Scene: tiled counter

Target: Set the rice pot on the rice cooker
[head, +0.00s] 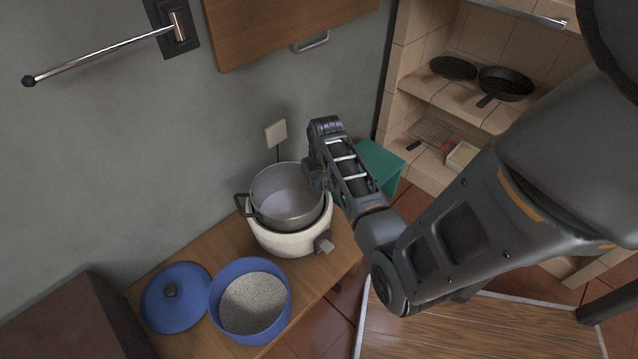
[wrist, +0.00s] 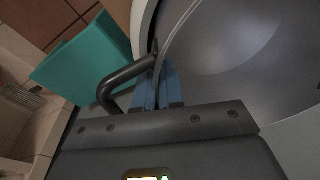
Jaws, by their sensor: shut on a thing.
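The rice pot (head: 287,192) is a grey metal pot with dark side handles, and it looks empty. It sits in or just over the top of the white rice cooker (head: 291,243); I cannot tell whether it is fully seated. My gripper (head: 318,181) is at the pot's right side in the head view. In the wrist view, the blue fingertips of my gripper (wrist: 160,88) are shut on the pot's rim or handle base, beside the dark curved handle (wrist: 122,80). The pot's grey inside (wrist: 235,60) fills the right of that view.
A blue pot (head: 255,303) of grain and its blue lid (head: 176,296) stand on the wooden counter (head: 215,255) in front of the cooker. A teal box (head: 378,168) is behind my gripper. The wall is close behind. Shelves with pans (head: 505,84) are at upper right.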

